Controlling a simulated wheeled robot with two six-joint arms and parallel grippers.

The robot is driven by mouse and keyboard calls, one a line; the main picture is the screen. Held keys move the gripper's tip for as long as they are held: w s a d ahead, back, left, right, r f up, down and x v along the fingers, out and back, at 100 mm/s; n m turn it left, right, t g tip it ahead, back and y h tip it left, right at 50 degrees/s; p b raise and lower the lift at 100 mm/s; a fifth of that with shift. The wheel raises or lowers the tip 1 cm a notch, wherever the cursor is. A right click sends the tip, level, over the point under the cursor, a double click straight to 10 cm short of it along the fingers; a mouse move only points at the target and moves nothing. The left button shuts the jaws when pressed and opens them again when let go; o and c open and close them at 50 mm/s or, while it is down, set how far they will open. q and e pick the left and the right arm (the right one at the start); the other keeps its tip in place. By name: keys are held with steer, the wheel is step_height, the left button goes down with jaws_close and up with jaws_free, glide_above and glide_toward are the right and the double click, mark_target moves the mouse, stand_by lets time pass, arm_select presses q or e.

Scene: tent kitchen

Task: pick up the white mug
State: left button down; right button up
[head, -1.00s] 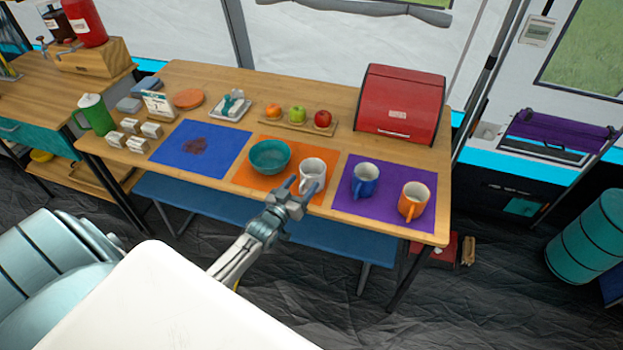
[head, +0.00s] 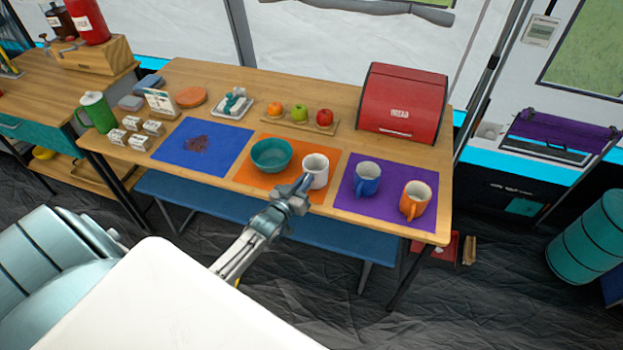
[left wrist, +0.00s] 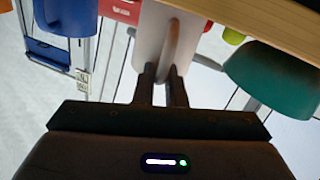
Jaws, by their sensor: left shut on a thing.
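The white mug (head: 316,168) stands over the orange mat (head: 247,176), right of the teal bowl (head: 271,155). I cannot tell for sure whether its base is clear of the mat. My left gripper (head: 304,187) is at the mug's near side. In the left wrist view the two fingers (left wrist: 161,72) are shut on the handle of the white mug (left wrist: 150,38); the picture there is upside down. My right gripper is not in view.
A blue mug (head: 367,176) and an orange mug (head: 415,198) stand on the purple mat (head: 385,210) to the right. A red bread box (head: 402,102) and a board with fruit (head: 299,122) are behind. The blue mat (head: 205,160) is mostly bare.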

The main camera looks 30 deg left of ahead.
arm_select(q)
steer(key=shift+r, duration=0.15)
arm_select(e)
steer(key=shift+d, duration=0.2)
